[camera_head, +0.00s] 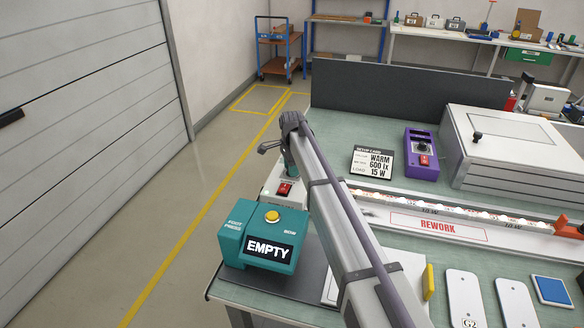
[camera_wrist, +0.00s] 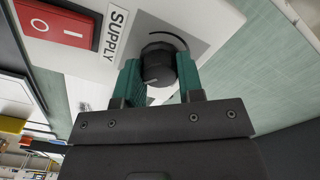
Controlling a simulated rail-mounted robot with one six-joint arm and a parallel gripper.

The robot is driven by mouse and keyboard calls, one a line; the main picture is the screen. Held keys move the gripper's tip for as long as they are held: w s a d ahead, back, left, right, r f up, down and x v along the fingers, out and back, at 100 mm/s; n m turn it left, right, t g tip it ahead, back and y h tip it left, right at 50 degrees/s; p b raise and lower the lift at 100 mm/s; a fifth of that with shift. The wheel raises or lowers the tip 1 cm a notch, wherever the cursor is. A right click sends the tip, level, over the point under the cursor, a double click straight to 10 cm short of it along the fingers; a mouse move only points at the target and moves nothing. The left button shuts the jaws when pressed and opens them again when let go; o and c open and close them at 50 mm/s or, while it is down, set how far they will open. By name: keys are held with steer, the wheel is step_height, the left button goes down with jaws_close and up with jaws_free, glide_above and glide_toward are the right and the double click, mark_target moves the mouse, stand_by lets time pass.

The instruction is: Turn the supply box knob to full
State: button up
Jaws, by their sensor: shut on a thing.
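The supply box (camera_wrist: 205,28) is white with a grey panel and a SUPPLY label (camera_wrist: 114,32). Its round black knob (camera_wrist: 158,66) shows in the wrist view between the two green fingers of my gripper (camera_wrist: 158,80). My gripper is shut on the knob, one finger on each side. A light pointer line shows on the knob, and a dark arc is printed on the panel around it. A red rocker switch (camera_wrist: 58,22) sits beside the label. In the head view the supply box (camera_head: 268,190) is partly hidden by my arm, and the knob is hidden.
A teal box (camera_head: 262,232) reading EMPTY stands at the front left of the bench. A setup card (camera_head: 372,163) reads WARM, 600 lx, 15 W. A purple box (camera_head: 421,153) stands behind the lit strip (camera_head: 450,208). White plates lie at the front right.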

stand_by(0.3)
steer(key=o, duration=0.9)
step_height(320, 180, up, 11)
steer(key=p, duration=1.1)
steer(key=shift+f, duration=0.15)
